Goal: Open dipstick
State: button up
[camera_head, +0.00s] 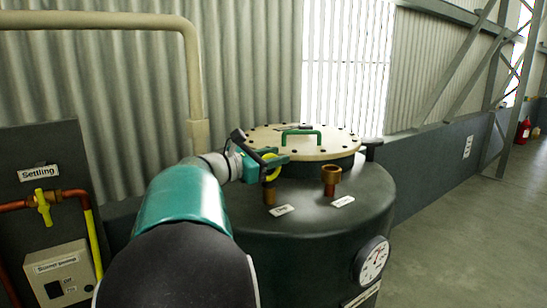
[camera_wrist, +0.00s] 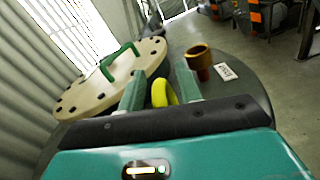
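The dipstick has a yellow ring handle (camera_head: 271,166) above a brown tube (camera_head: 269,196) on top of the dark tank (camera_head: 300,245). My gripper (camera_head: 276,160) is at the ring, above the tube. In the wrist view the yellow ring (camera_wrist: 163,94) sits between the two green fingers of my gripper (camera_wrist: 160,88). The fingers are apart, with a thin gap showing on the left side of the ring. The right finger overlaps the ring's edge, so contact there is unclear. The dipstick's lower part is hidden in the tube.
A brown open cup fitting (camera_head: 331,175) stands right of the dipstick. Behind is a beige bolted lid (camera_head: 303,144) with a green handle (camera_head: 303,133). A gauge (camera_head: 373,260) is on the tank's side. A panel with a yellow valve (camera_head: 43,207) is at left.

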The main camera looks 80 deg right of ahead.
grip_shut()
notch_tip(320, 180, up, 16)
jog(key=shift+w+r, duration=0.15)
dwell(0.4)
